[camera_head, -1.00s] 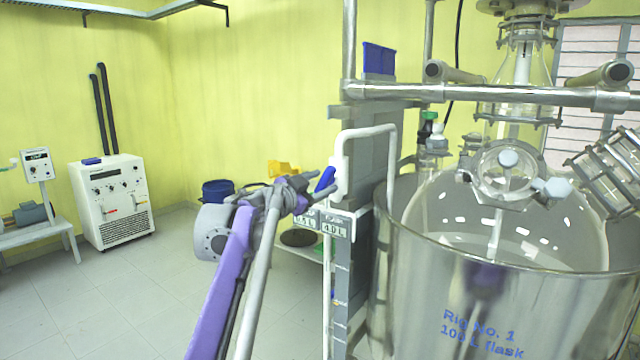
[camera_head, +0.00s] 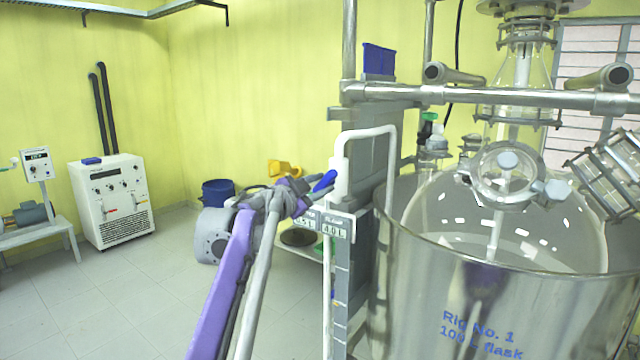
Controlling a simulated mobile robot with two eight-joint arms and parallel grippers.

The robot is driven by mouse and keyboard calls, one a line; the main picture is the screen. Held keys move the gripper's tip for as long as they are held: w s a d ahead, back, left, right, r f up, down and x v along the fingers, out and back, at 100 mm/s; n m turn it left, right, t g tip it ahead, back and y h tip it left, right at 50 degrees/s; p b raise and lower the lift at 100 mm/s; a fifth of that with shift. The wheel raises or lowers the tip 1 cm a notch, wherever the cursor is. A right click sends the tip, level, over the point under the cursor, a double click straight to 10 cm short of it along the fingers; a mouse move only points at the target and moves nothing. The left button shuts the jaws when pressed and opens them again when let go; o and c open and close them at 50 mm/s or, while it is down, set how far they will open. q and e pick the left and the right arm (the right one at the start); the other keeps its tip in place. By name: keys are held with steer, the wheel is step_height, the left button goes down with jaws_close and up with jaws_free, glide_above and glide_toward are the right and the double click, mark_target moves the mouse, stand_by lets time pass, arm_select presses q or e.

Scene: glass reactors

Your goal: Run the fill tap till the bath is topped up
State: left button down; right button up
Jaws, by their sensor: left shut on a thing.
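The steel bath (camera_head: 420,290) marked "Rig No. 1 100 L flask" stands at the right with a large glass flask (camera_head: 560,225) inside it. A white fill pipe (camera_head: 368,133) rises beside the bath and bends over its left rim. The tap's blue handle (camera_head: 325,181) sits at the left of this pipe. My left gripper (camera_head: 308,191) is shut on the blue handle; its fingertips partly hide it. A display plate (camera_head: 322,224) below the handle shows small figures, the right one seemingly 40 L. The water level in the bath is hard to tell. My right gripper is not in view.
Steel frame bars (camera_head: 490,96) cross above the bath. A white chiller unit (camera_head: 112,200) and a bench (camera_head: 40,232) stand at the left. A blue bin (camera_head: 217,192) is near the back wall. The floor between is clear.

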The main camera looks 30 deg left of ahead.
arm_select(q)
steer(key=m+p, duration=0.1)
steer(key=m, duration=0.4)
steer(key=shift+r, duration=0.15)
steer(key=shift+m+p, duration=0.65)
steer(key=shift+m, duration=1.65)
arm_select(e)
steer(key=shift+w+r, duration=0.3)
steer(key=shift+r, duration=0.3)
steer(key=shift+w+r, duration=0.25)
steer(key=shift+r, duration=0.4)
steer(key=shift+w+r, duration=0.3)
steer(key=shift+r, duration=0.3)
arm_select(q)
steer(key=c, duration=0.7)
jaws_free()
steer(key=s, duration=0.3)
steer(key=s+b, duration=0.1)
steer(key=s, duration=0.3)
steer(key=s+a+b, duration=0.1)
steer(key=s, duration=0.3)
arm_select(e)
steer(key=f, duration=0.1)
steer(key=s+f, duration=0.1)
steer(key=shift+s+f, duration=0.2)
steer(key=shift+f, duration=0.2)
